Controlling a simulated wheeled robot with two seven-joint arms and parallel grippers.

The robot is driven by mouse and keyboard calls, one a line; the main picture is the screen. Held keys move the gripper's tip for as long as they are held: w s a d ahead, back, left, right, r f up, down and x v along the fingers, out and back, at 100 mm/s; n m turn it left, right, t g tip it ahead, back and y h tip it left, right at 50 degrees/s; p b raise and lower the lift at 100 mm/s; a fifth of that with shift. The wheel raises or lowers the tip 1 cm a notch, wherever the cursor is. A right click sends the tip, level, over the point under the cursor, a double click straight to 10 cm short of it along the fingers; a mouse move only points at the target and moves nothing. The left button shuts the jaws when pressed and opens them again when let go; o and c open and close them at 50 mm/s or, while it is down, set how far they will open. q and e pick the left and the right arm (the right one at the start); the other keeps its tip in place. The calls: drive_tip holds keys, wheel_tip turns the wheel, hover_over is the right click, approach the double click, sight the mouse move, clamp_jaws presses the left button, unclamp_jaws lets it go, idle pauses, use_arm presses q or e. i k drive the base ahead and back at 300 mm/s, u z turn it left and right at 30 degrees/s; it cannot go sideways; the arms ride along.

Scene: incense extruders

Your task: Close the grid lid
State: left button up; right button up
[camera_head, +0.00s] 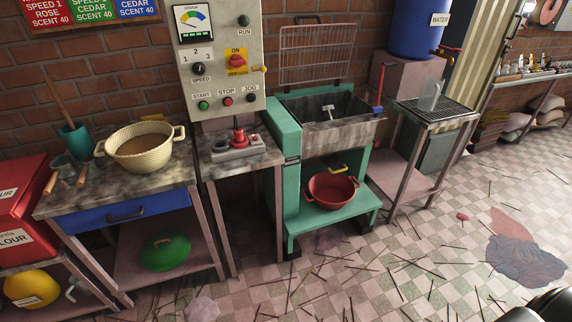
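The grid lid (316,53) is a reddish wire grid with a dark handle at its top edge. It stands raised, nearly upright, at the back of the grey metal hopper (351,133), so the hopper is open at the top. Inside the hopper a pale metal fitting (328,112) shows. The hopper sits on a green machine frame (287,140). Neither of my grippers can be made out; only a dark, rounded part, likely my own, shows at the bottom right corner.
A control panel (221,81) stands left of the lid, above a small table with a red-handled device (238,139). A blue water barrel (417,27) and a side table with a drain grid (445,110) are at the right. Incense sticks litter the open tiled floor (400,255).

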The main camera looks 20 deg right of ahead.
sight(287, 87)
drive_tip(key=z, duration=2.75)
drive_tip(key=i, duration=3)
drive_tip(key=u, duration=2.95)
